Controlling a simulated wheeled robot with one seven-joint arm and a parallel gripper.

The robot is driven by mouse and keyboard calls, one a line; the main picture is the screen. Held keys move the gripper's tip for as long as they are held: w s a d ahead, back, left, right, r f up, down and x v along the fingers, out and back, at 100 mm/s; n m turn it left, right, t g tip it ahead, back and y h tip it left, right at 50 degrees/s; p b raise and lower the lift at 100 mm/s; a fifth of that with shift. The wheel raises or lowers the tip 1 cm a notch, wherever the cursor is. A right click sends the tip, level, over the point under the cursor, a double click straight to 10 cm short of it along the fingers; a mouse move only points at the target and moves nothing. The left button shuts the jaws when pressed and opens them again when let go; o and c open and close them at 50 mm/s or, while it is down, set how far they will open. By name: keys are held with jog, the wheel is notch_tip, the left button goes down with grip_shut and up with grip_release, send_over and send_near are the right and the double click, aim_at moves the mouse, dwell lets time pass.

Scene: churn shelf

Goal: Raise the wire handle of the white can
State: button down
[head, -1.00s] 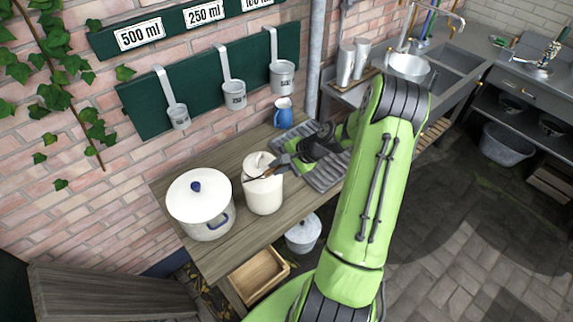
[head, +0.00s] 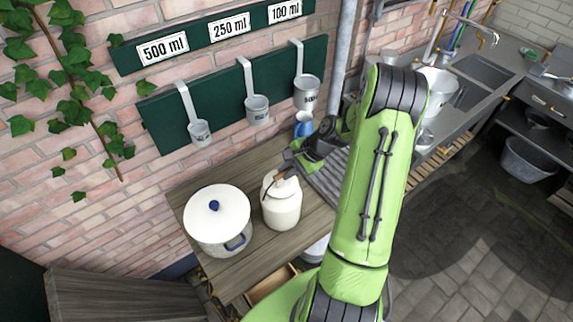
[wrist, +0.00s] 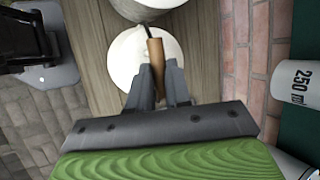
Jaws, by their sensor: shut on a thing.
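The white can (head: 282,208) stands upright on the wooden table, beside a larger pot. Its wire handle has a brown wooden grip (wrist: 156,58), seen in the wrist view in front of the white can (wrist: 126,60). My gripper (head: 287,172) is at the top of the can in the head view. In the wrist view my gripper (wrist: 158,82) is shut on the wooden grip, with a finger on each side. The handle stands above the can's lid. Its exact angle and the far side of its wire are hidden.
A white lidded pot (head: 218,222) with a blue knob stands left of the can. A blue mug (head: 303,124) and a grey ridged tray (head: 330,186) are behind my arm's end. Measuring cups (head: 258,110) hang from a green board on the brick wall.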

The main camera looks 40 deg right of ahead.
jog(key=shift+s+a+g, duration=0.1)
jog(key=shift+g, duration=0.5)
jog(key=shift+w+f+m+g, duration=0.2)
jog(key=shift+w+m+g, duration=0.1)
jog(key=shift+w+g, duration=0.3)
jog(key=shift+s, duration=0.1)
jog(key=c, duration=1.4)
grip_release()
jog(key=o, duration=0.3)
jog(key=shift+w, duration=0.25)
jog(key=shift+o, duration=0.2)
jog(key=shift+r, duration=0.15)
